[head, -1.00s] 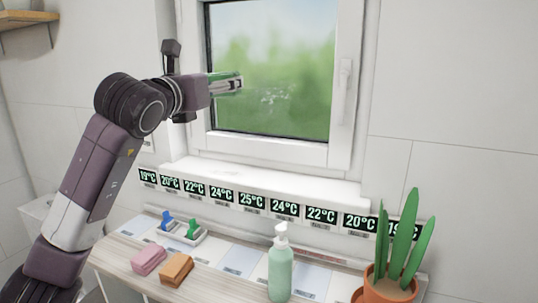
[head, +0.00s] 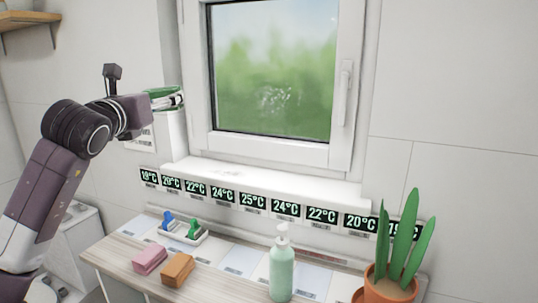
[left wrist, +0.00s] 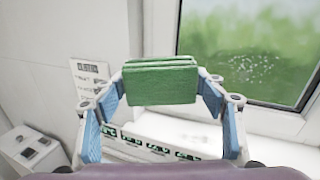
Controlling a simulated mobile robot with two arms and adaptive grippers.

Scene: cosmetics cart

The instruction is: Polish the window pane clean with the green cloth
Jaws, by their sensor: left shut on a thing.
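The window pane (head: 268,60) is in the upper middle of the head view, with a patch of whitish spots (head: 277,97) on its lower middle. The patch also shows at the right of the left wrist view (left wrist: 255,68). My left gripper (head: 177,98) is left of the window frame, apart from the pane. It is shut on the folded green cloth (left wrist: 160,82), which sits between its fingers. The cloth shows only partly in the head view (head: 160,92). My right gripper is not in view.
Below the window is a white sill (head: 260,182) with a row of temperature tags. On the counter are a pink block (head: 150,259), an orange block (head: 177,269), a green pump bottle (head: 281,270) and a potted plant (head: 381,285). A window handle (head: 346,80) is on the right frame.

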